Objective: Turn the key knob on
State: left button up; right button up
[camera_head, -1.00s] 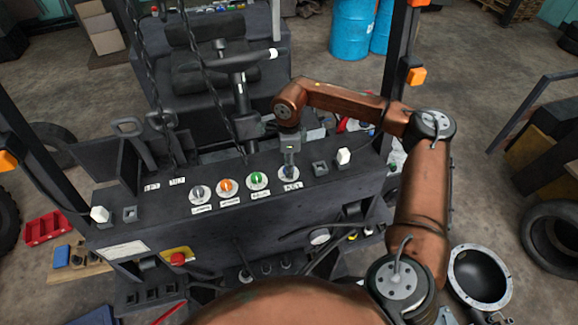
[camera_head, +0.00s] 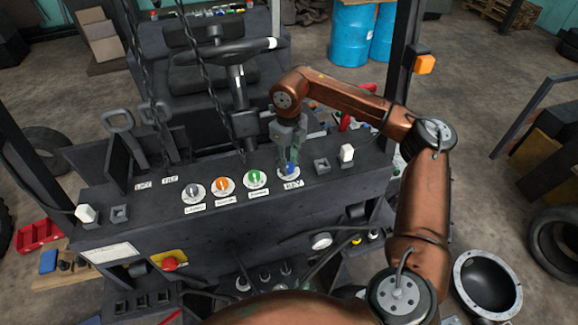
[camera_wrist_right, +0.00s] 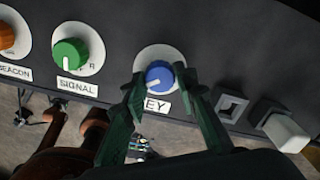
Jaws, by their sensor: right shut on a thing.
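The blue key knob (camera_head: 290,169) is on a round white plate at the right end of the knob row on the dark panel. In the right wrist view the knob (camera_wrist_right: 159,75) stands above a "KEY" label (camera_wrist_right: 157,105), its white mark towards the lower left. My right gripper (camera_head: 287,160) reaches down onto the knob from behind it. In the wrist view the green fingers of the right gripper (camera_wrist_right: 164,83) are on either side of the knob, shut on it. My left gripper is not in view.
A green signal knob (camera_head: 256,179), an orange knob (camera_head: 223,186) and a grey knob (camera_head: 194,191) sit left of the key knob. A square socket (camera_head: 322,165) and a white-capped switch (camera_head: 347,154) are close on its right. The steering wheel (camera_head: 235,52) rises behind.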

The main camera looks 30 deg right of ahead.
aim_at(289, 165)
jog(key=shift+r+m+b, duration=0.1)
jog(key=shift+m+b, duration=0.25)
jog(key=shift+m, duration=0.55)
jog(key=o, duration=1.2)
jog(key=shift+c, duration=0.2)
notch_tip(289, 165, up, 12)
